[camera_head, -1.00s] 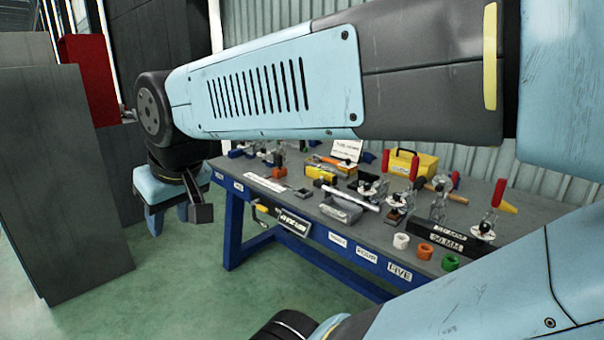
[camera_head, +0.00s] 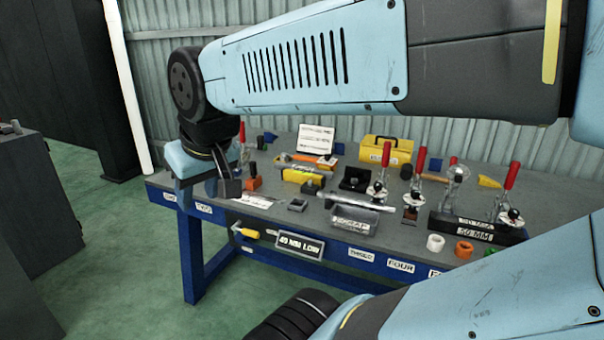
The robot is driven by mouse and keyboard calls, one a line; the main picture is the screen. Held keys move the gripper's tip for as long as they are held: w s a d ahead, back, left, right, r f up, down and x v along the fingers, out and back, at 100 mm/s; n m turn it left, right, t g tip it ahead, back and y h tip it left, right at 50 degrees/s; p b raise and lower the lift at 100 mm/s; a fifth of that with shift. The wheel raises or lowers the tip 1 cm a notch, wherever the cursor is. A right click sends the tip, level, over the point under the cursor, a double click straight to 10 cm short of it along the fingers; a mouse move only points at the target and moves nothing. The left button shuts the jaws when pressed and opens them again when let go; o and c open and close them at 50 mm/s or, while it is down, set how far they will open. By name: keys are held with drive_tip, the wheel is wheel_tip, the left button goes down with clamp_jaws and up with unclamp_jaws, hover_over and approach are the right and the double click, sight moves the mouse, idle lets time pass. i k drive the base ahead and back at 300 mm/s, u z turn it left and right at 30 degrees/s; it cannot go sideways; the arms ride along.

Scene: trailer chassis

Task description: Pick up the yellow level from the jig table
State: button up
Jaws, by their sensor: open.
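The yellow level (camera_head: 302,176) appears to be the yellow bar lying on the grey top of the jig table (camera_head: 395,228), left of its middle. A silvery bar and an orange-handled tool lie close behind it, and small green marks show at its right part. My gripper (camera_head: 227,190) hangs at the left of the table, pointing down, left of the level and apart from it. Its dark fingers look open and empty. I cannot tell its exact height above the table.
Several red-handled toggle clamps (camera_head: 416,178) stand on the right half of the table. A yellow toolbox (camera_head: 386,151) is at the back. A grey bin (camera_head: 355,219) sits near the front edge. Grey cabinets (camera_head: 36,205) stand at the left; green floor is clear between.

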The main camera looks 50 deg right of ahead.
sight(296, 176)
drive_tip(key=z, duration=0.4)
drive_tip(key=i, duration=0.9)
drive_tip(key=z, duration=0.85)
drive_tip(key=i, duration=0.45)
drive_tip(key=z, duration=0.25)
drive_tip(key=k, duration=0.9)
drive_tip(key=z, duration=0.2)
drive_tip(key=i, duration=0.9)
drive_tip(key=u, duration=0.05)
